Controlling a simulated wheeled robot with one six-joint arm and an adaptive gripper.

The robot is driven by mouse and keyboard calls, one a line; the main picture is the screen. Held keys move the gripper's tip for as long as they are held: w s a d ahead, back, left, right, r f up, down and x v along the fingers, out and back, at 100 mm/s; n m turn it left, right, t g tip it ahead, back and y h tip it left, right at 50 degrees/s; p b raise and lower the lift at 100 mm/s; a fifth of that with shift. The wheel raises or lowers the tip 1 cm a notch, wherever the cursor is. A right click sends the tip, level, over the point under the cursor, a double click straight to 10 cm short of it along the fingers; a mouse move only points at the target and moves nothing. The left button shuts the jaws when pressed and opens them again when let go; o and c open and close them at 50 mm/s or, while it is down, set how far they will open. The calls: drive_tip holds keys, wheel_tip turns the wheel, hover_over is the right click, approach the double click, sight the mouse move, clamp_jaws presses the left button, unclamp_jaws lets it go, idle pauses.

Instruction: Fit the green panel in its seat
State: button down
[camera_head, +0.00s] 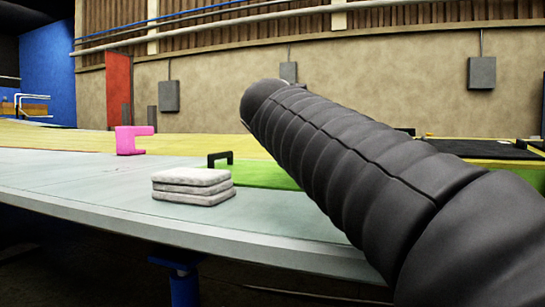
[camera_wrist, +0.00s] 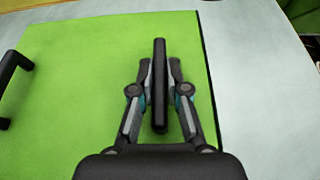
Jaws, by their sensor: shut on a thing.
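The green panel (camera_wrist: 85,90) fills most of the wrist view, flat against the pale surface around it. It also shows in the head view (camera_head: 262,175), partly behind my arm. It carries two black handles. My gripper (camera_wrist: 159,72) is shut on one black handle (camera_wrist: 160,115), with a finger on each side. The other handle (camera_wrist: 10,78) stands free at the left; one handle shows in the head view (camera_head: 220,158). A thin dark line runs along the panel's right edge. I cannot tell whether the panel is fully down. My arm hides the gripper in the head view.
The pale wing surface (camera_head: 75,185) carries a stack of grey pads (camera_head: 193,186) left of the panel and a pink bracket (camera_head: 127,141) farther back. A yellow surface (camera_head: 60,137) lies behind. The wing's front edge drops off towards me.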

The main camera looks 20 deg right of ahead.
drive_tip(key=shift+f, duration=0.3)
drive_tip(key=c, duration=1.1)
unclamp_jaws()
drive_tip(key=shift+f, duration=0.1)
drive_tip(key=shift+s+a, duration=0.1)
drive_tip(key=v, duration=1.1)
drive_tip(key=shift+s+a, duration=0.1)
drive_tip(key=shift+a, duration=0.1)
drive_tip(key=shift+s+r, duration=0.15)
drive_tip(key=shift+r, duration=0.1)
drive_tip(key=shift+s, duration=0.1)
